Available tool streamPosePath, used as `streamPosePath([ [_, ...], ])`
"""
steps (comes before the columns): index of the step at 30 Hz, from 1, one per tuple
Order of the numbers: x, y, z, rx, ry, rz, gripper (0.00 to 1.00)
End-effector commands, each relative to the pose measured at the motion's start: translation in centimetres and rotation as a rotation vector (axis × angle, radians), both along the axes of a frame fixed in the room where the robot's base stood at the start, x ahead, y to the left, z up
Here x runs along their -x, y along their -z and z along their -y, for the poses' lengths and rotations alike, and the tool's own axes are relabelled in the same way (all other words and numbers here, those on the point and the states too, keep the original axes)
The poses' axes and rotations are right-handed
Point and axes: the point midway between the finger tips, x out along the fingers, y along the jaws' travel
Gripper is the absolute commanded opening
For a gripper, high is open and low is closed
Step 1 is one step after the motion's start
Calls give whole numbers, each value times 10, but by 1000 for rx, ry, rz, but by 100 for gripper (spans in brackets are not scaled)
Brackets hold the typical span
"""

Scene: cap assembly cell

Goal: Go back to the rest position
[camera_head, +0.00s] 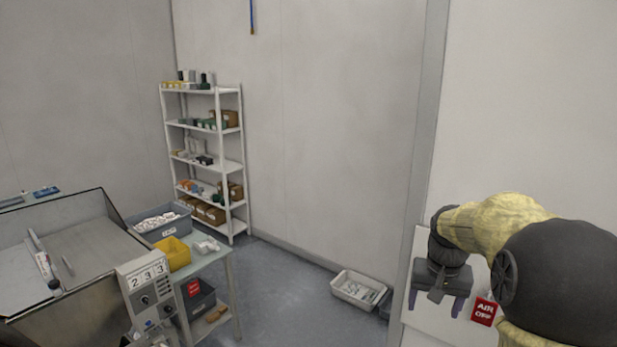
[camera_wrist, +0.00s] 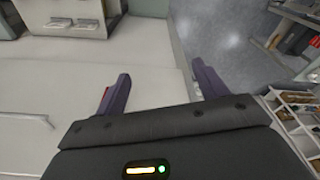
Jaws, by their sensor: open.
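My gripper (camera_head: 441,290) hangs at the right of the head view, in front of a pale panel. In the wrist view its two purple-grey fingers (camera_wrist: 158,92) are spread apart with nothing between them. Below the fingers, the wrist view shows a pale flat surface (camera_wrist: 60,120) and its edge, with grey floor beyond. A red sign with white lettering (camera_head: 483,311) is just right of my gripper in the head view. No held object is visible.
A shelf rack (camera_head: 243,165) with boxes stands at the back wall. A white bin (camera_head: 358,289) lies on the floor. At the left are a metal machine with a counter panel (camera_head: 148,290) and a small table with a yellow bin (camera_head: 173,253) and a grey bin (camera_head: 150,236). The middle floor is clear.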

Motion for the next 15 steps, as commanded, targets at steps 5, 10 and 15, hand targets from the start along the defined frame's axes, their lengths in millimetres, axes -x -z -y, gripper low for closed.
streamPosePath([
  [5,41,36,-45,5,-104,22,72],
  [10,88,68,-78,7,-191,45,72],
  [15,138,97,-103,7,-270,70,72],
])
